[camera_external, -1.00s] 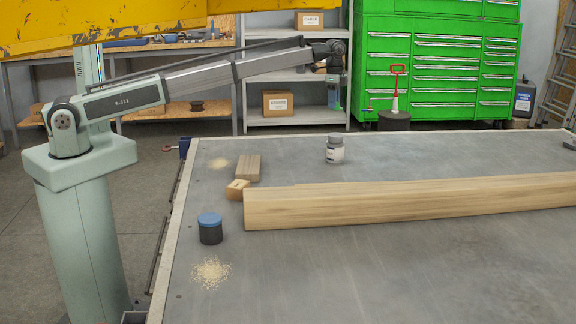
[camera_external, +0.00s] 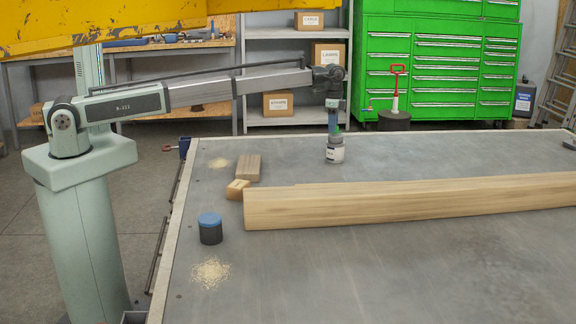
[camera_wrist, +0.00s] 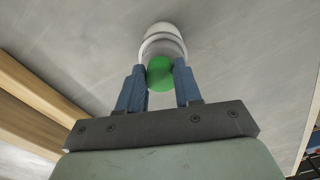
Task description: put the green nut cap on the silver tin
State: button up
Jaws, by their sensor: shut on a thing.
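The silver tin (camera_external: 335,154), with a pale label and grey top, stands upright on the grey table behind the long wooden beam. My gripper (camera_external: 334,128) points down directly over it. In the wrist view, the two blue fingers of my gripper (camera_wrist: 160,80) are shut on the round green nut cap (camera_wrist: 160,73). The cap overlaps the tin (camera_wrist: 163,38) in that view. In the external view only a small bit of green shows at the fingertips, just at the tin's top. I cannot tell whether cap and tin touch.
The long wooden beam (camera_external: 400,205) lies across the table in front of the tin. Small wood blocks (camera_external: 247,168) and a dark jar with a blue lid (camera_external: 210,229) are at the left. Sawdust (camera_external: 211,272) lies nearer.

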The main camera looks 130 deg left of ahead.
jog(key=shift+f, duration=0.3)
jog(key=shift+f, duration=0.1)
jog(key=o, duration=1)
notch_tip(320, 180, up, 12)
jog(key=shift+r, duration=0.15)
